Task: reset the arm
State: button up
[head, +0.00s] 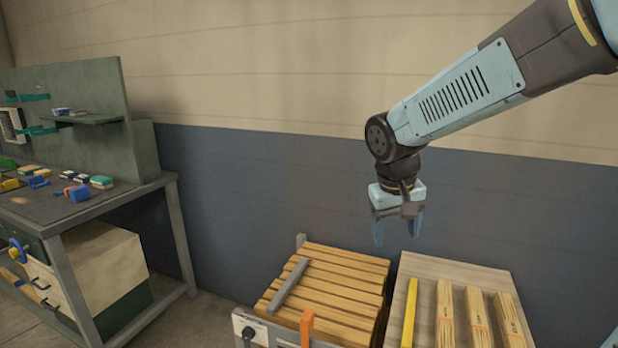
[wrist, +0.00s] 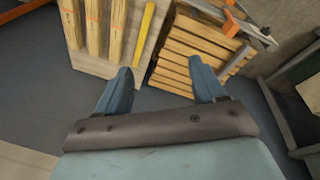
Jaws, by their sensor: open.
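My arm reaches in from the upper right of the head view, bent down at the wrist. My gripper (head: 398,232) hangs above the gap between a slatted wooden stack and a pale board, with the wall behind it. Its two blue fingers are apart and nothing is between them. In the wrist view my gripper (wrist: 163,86) also shows spread fingers with nothing held.
The slatted stack (head: 335,275) has a grey bar and an orange lever (head: 307,328). The pale board (head: 440,266) carries a yellow strip (head: 410,312) and several wood bundles (head: 478,315). A workbench (head: 120,200) with small items stands left. Open floor lies between.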

jog(key=s+d+r+t, duration=0.2)
jog(key=s+d+r, duration=0.1)
jog(key=s, duration=0.3)
jog(key=s+d+r+m+t+y, duration=0.1)
jog(key=s+d+r, duration=0.2)
jog(key=s, duration=0.4)
jog(key=shift+m+t+y, duration=0.3)
jog(key=shift+t, duration=0.1)
